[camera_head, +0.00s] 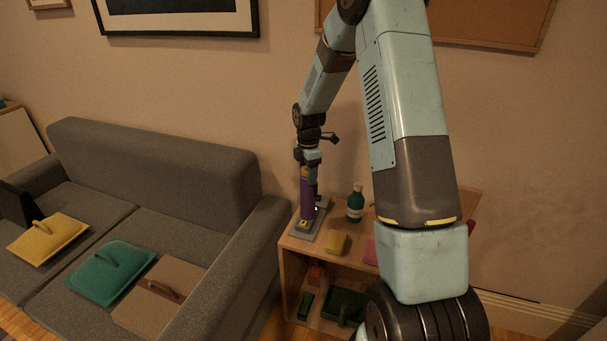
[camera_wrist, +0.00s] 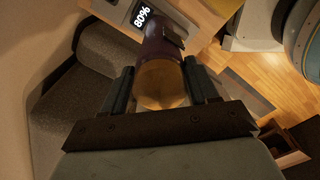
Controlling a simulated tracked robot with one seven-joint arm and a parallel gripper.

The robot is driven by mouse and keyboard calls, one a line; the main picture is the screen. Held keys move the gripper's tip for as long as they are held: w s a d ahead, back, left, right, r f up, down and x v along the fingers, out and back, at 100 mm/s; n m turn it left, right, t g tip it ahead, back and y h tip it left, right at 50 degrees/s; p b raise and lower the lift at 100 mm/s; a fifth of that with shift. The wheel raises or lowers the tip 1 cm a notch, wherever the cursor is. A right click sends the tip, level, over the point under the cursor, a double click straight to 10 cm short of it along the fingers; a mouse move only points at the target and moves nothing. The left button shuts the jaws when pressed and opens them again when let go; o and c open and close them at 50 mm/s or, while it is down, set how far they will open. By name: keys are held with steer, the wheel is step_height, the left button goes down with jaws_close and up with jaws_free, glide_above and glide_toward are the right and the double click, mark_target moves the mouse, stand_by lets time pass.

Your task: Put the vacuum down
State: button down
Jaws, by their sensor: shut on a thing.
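The vacuum (camera_head: 307,192) is a purple upright cylinder with a yellow-gold top. My gripper (camera_head: 308,170) is shut on its upper end from above. In the wrist view the vacuum (camera_wrist: 165,60) lies between the two dark fingers of my gripper (camera_wrist: 158,88), its gold end toward the camera. A flat grey base (camera_head: 303,234) on the left end of the wooden shelf lies under the vacuum. I cannot tell if the vacuum's bottom touches the base.
On the shelf top (camera_head: 300,247), a green bottle (camera_head: 355,203), a yellow block (camera_head: 337,243) and a pink item (camera_head: 370,252) stand right of the base. Several items lie on the lower level. A grey sofa (camera_head: 150,165) with handled cases stands close on the left.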

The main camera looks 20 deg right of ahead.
steer(key=shift+c, duration=1.5)
jaws_free()
steer(key=shift+r, duration=0.15)
